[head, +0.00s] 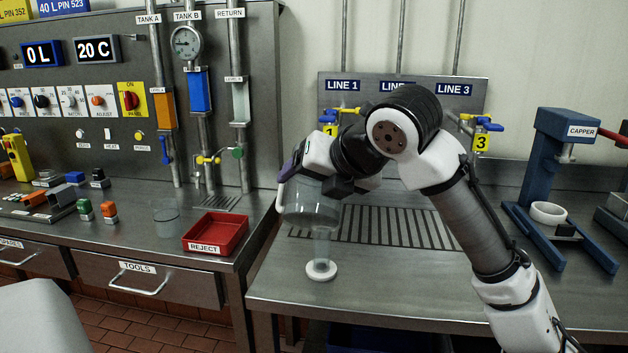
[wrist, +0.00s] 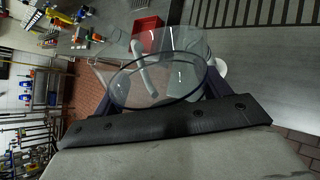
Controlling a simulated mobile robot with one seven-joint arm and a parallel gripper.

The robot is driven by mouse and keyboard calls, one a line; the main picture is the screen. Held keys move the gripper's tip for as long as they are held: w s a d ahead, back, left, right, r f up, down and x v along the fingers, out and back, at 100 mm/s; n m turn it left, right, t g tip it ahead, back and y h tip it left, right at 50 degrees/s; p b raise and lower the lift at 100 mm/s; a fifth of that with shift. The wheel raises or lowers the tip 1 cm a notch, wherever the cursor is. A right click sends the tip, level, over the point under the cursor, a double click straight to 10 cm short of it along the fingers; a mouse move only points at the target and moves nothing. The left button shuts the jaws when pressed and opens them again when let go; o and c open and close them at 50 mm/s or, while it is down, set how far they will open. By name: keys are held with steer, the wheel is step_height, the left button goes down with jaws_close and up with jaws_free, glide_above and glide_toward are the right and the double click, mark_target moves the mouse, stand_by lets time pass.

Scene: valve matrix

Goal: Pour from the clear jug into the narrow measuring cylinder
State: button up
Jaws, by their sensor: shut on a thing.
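The clear jug (head: 311,212) is held by my gripper (head: 300,180) above the right bench. In the wrist view the jug (wrist: 165,80) fills the space in front of the jaws, and its pale handle shows through the wall. The narrow measuring cylinder (head: 321,250) stands upright on a white round base on the bench, directly below the jug in the head view. Its upper part is overlapped by the jug, so I cannot tell the gap between them. The white base also shows at the jug's right edge in the wrist view (wrist: 221,67). I cannot make out any liquid or the jug's exact tilt.
A clear beaker (head: 167,218) and a red REJECT tray (head: 215,233) stand on the left bench. A slotted drain grate (head: 400,227) lies behind the cylinder, below the line valves. The blue capper (head: 565,150) stands at the right. The bench front beside the cylinder is clear.

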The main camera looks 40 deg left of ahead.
steer(key=shift+r+m+g+h+p, duration=0.6)
steer(key=shift+r+g+h+p, duration=0.55)
steer(key=shift+p, duration=1.5)
stand_by(1.8)
steer(key=shift+w+a+r+m+g+h+p, duration=0.15)
steer(key=shift+g+p, duration=0.3)
steer(key=shift+p, duration=0.65)
steer(key=shift+d+r+m+g+h+p, duration=0.15)
steer(key=shift+g+p, duration=0.25)
steer(key=shift+p, duration=0.65)
stand_by(1.4)
